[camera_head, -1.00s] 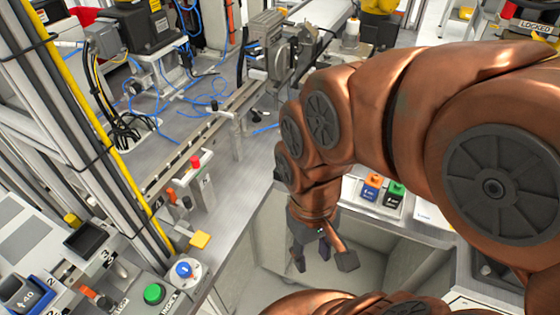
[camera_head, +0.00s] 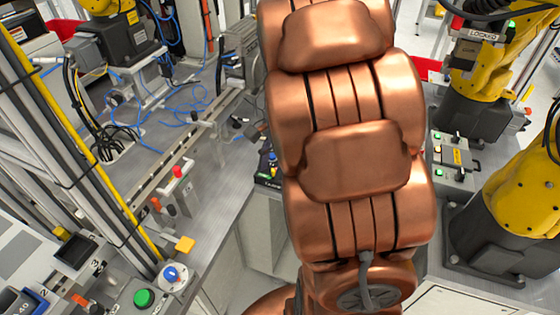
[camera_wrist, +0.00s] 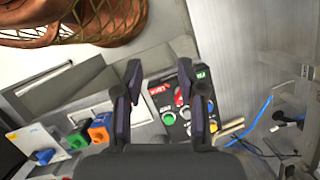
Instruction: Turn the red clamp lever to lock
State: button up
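In the head view, a red-topped part (camera_head: 178,172) stands upright on a small grey block on the bench rail at the left; I cannot tell whether it is the clamp lever. In the wrist view, a dark control panel (camera_wrist: 183,116) carries a red part (camera_wrist: 179,97), a green button (camera_wrist: 169,118) and a red label; I cannot tell whether that red part is a lever. My gripper (camera_wrist: 159,75) is open and empty, its two fingers spread on either side of the panel's near area. In the head view my arm hides my gripper.
A yellow tab (camera_head: 184,244), a blue knob (camera_head: 171,274) and a green button (camera_head: 144,298) sit at the lower left. Yellow robot arms (camera_head: 522,195) stand at the right. Blue cables (camera_wrist: 258,115) lie right of the panel in the wrist view.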

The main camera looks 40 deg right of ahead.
jog(key=w+d+f+m+t+p, duration=0.1)
jog(key=w+d+m, duration=0.15)
jog(key=d, duration=0.25)
jog(key=w+d+f+m, duration=0.1)
jog(key=w+d+m, duration=0.1)
jog(key=d+m, duration=0.15)
jog(key=shift+n+y, duration=0.3)
jog(key=shift+y, duration=0.1)
jog(key=shift+w+d+p+x, duration=0.15)
jog(key=shift+p+x, duration=0.4)
jog(key=shift+x, duration=1.2)
jog(key=shift+w+d+p+x, duration=0.1)
jog(key=shift+p+x, duration=0.45)
jog(key=shift+x, duration=1.25)
jog(key=shift+f, duration=0.1)
grip_shut()
